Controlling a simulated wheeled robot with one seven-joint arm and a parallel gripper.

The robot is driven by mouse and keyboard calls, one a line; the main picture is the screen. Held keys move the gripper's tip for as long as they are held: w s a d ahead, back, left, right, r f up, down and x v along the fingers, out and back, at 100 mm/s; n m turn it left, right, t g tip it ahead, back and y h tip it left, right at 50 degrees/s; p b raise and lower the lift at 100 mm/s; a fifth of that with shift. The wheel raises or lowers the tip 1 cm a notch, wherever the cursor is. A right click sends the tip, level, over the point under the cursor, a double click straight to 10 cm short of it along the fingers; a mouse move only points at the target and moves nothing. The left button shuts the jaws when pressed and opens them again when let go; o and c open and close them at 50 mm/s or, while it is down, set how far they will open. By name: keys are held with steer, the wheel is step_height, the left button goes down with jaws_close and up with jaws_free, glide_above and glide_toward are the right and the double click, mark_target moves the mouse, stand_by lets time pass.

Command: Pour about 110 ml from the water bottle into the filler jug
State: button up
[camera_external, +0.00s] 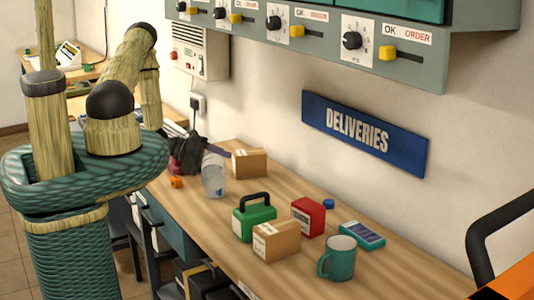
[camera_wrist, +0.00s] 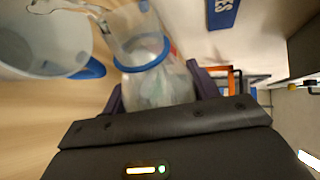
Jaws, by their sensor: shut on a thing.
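My gripper (camera_wrist: 160,88) is shut on the clear water bottle (camera_wrist: 160,85), which has a blue ring and cloudy contents. In the wrist view the bottle's clear upper part points up and left, towards a wide pale vessel with a blue handle, which looks like the filler jug (camera_wrist: 35,45). A clear streak at the bottle's end reaches over the jug's opening; I cannot tell whether it is water or the bottle's lip. The jug's fill level is unclear. In the external view my gripper (camera_external: 205,152) is above a clear vessel (camera_external: 213,180), whose identity is unclear there.
A cardboard box (camera_external: 249,163) stands behind the clear vessel. A small orange object (camera_external: 176,182) lies left.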

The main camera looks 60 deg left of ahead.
steer(key=shift+s+d, duration=0.15)
steer(key=shift+d, duration=0.05)
stand_by(0.3)
steer(key=shift+s+d+n, duration=0.25)
steer(key=shift+d+n, duration=0.05)
steer(key=shift+d, duration=0.05)
steer(key=shift+f+n+h, duration=0.15)
steer(key=shift+n+h, duration=0.25)
stand_by(1.8)
steer(key=shift+d+m+y+b, duration=0.1)
steer(key=shift+m+y+b, duration=0.2)
steer(key=shift+m+y, duration=0.45)
steer(key=shift+s+r+m, duration=0.1)
steer(key=shift+r+m, duration=0.2)
steer(key=shift+m, duration=0.05)
steer(key=shift+d, duration=0.15)
